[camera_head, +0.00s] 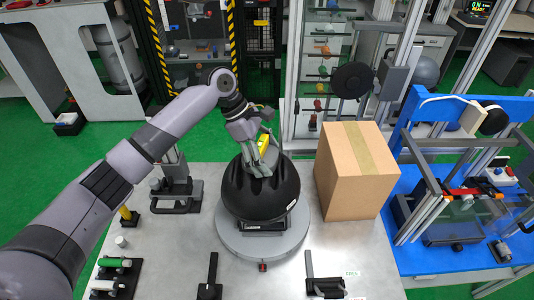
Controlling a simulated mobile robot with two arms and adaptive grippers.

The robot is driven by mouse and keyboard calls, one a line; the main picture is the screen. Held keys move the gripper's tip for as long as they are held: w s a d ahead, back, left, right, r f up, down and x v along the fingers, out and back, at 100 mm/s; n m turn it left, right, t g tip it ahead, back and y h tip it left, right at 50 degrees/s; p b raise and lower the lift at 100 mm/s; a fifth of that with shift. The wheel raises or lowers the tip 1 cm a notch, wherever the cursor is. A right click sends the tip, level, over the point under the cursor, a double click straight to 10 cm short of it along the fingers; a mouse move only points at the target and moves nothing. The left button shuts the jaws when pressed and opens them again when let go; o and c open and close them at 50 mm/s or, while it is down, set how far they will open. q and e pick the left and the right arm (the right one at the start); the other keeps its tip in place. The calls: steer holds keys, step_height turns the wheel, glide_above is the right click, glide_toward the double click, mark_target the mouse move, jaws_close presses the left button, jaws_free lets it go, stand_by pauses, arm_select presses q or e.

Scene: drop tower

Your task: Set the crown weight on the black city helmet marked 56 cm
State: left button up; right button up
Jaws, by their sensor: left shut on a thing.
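The black city helmet (262,198) sits dome up on a round grey turntable (228,235) in the middle of the metal table. A small pale label shows low on its right side, too small to read. My left gripper (261,168) points down at the crown and is shut on a small yellow piece, which looks like the crown weight (264,144). The fingers hide part of it, and I cannot tell whether it touches the shell. My right gripper is not in view.
A tall cardboard box (350,195) stands close to the helmet's right. A black-handled fixture (177,195) is at the left, and a tool rack (110,275) is at front left. Two black brackets stand along the front. A blue bench (408,180) with a frame is at the right.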

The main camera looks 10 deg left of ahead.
arm_select(q)
steer(key=o, duration=1.9)
steer(key=shift+c, duration=0.2)
steer(key=shift+o, duration=0.8)
steer(key=shift+s+f, duration=0.1)
steer(key=shift+f, duration=0.05)
steer(key=v, duration=1.2)
